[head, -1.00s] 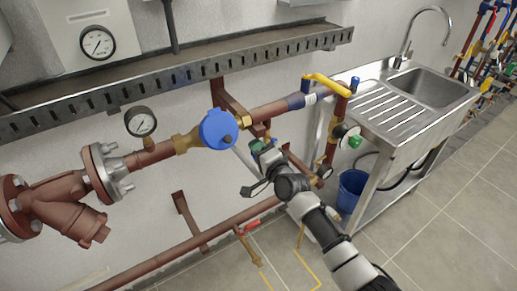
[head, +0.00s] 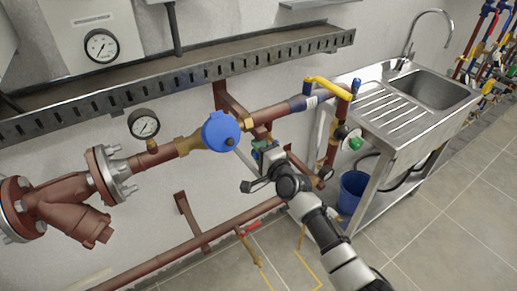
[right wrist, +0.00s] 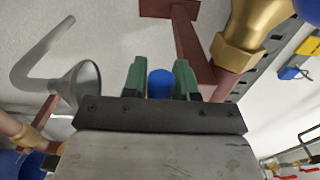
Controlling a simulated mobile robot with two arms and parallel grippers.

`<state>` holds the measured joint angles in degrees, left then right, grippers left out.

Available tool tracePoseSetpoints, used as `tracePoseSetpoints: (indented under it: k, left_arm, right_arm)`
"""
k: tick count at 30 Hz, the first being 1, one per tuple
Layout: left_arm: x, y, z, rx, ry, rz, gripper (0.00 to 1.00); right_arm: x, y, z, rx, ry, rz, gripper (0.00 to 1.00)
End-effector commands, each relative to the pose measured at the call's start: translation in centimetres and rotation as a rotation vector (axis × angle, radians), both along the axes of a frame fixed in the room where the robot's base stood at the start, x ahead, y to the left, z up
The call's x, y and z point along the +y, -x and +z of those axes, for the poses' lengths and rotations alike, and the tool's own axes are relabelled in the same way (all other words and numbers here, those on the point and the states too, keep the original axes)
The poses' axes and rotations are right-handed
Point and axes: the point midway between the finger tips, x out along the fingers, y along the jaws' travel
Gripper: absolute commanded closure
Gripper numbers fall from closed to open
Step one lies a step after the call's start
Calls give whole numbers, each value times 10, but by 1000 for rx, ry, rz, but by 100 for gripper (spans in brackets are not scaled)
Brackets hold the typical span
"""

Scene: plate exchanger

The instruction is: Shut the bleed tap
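My right gripper (head: 265,155) has green fingertips and is just below the main pipe, to the right of the blue round meter (head: 220,131). In the right wrist view the two green fingers (right wrist: 160,80) stand a small gap apart. A blue rounded knob (right wrist: 161,83) shows between them, with a finger close on each side. Whether the fingers press on it cannot be told. The knob may be the bleed tap's handle; the tap's body is hidden behind my gripper. My left gripper is not in view.
A grey funnel with a bent tube (right wrist: 82,85) is left of the fingers in the wrist view. A brown wall bracket (right wrist: 187,45) and brass fitting (right wrist: 240,35) are close above right. A yellow lever (head: 328,88), steel sink (head: 385,108) and blue bucket (head: 352,190) stand to the right.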

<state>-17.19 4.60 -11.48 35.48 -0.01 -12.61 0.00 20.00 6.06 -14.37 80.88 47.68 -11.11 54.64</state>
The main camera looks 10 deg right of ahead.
Motion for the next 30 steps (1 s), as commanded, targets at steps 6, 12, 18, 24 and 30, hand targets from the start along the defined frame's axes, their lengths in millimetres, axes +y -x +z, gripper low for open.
tracePoseSetpoints:
  k: [6,12,18,24,30]
  left_arm:
    - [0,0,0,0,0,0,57]
    - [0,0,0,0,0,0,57]
    - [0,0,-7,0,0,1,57]
    - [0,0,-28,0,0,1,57]
    - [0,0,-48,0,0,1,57]
  right_arm:
    - [0,0,2,-5,2,-1,52]
    - [0,-1,4,-10,3,-2,52]
    - [-1,-1,-1,-43,82,-2,52]
    - [-4,-3,-24,-160,413,0,52]
    - [-15,-5,-43,-278,756,0,52]
